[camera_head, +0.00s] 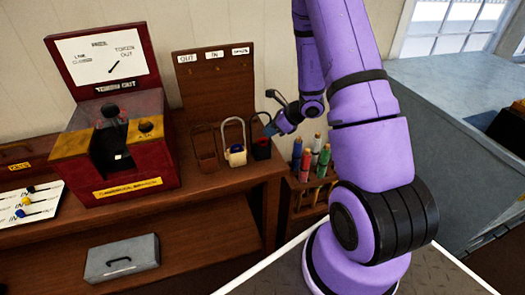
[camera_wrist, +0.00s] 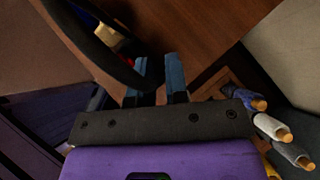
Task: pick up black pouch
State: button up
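The black pouch (camera_head: 261,152) stands on the wooden desk, rightmost of three hooped pouches, with blue showing at its top. My gripper (camera_head: 268,130) is just above it and to its right, angled down towards it. In the wrist view my gripper (camera_wrist: 158,60) has its two blue fingers apart, with wood visible in the gap. A dark curved band (camera_wrist: 105,58), apparently the black pouch's hoop, runs close to the left finger. I cannot tell whether it touches the finger or passes between the two.
A cream pouch (camera_head: 236,156) and a brown pouch (camera_head: 207,161) stand left of the black one. A labelled board (camera_head: 216,90) rises behind. Several coloured handles (camera_head: 308,160) are racked to the right. A red box (camera_head: 120,150) stands left; a grey case (camera_head: 121,258) lies below.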

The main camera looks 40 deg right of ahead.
grip_shut()
jog(key=shift+r, duration=0.2)
